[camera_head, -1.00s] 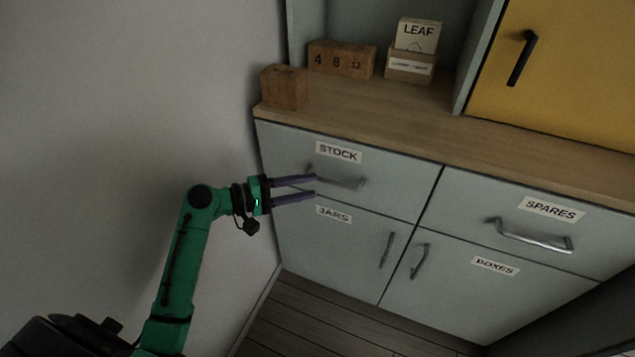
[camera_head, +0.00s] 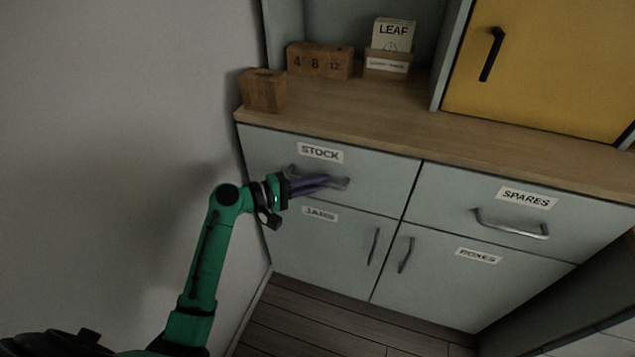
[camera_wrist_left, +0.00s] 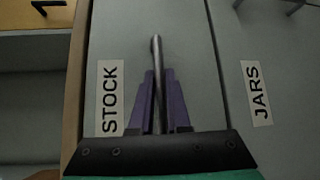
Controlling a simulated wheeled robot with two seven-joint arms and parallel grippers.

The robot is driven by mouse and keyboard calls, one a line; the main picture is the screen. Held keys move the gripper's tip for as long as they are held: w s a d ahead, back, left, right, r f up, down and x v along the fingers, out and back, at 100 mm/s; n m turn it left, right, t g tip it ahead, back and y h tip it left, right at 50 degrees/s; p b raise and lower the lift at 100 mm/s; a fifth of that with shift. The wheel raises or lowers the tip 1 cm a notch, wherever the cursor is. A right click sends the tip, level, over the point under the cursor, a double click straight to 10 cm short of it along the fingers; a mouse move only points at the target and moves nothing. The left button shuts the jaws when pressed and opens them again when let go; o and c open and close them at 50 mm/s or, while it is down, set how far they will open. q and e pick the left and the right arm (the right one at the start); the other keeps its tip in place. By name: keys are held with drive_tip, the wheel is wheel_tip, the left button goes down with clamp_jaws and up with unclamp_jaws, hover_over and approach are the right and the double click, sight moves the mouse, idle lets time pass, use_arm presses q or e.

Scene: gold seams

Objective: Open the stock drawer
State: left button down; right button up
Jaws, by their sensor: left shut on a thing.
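The stock drawer (camera_head: 385,180) is a grey-green front at the upper left of the cabinet, labelled STOCK, and looks closed flush. Its metal bar handle (camera_head: 338,184) sits below the label. My left gripper (camera_head: 322,181) has its purple fingers closed around the handle. In the left wrist view the handle (camera_wrist_left: 156,55) runs between the two fingers (camera_wrist_left: 160,100) and its far part sticks out beyond them. The STOCK label (camera_wrist_left: 110,98) is left of the fingers there. My right gripper is not in view.
Below is the JARS door (camera_head: 330,245); right are the SPARES drawer (camera_head: 450,205) and BOXES door (camera_head: 430,280). The wooden counter (camera_head: 400,115) holds a wooden block (camera_head: 263,91), number blocks (camera_head: 319,61) and a LEAF card box (camera_head: 388,64). A wall (camera_head: 120,130) stands close at left.

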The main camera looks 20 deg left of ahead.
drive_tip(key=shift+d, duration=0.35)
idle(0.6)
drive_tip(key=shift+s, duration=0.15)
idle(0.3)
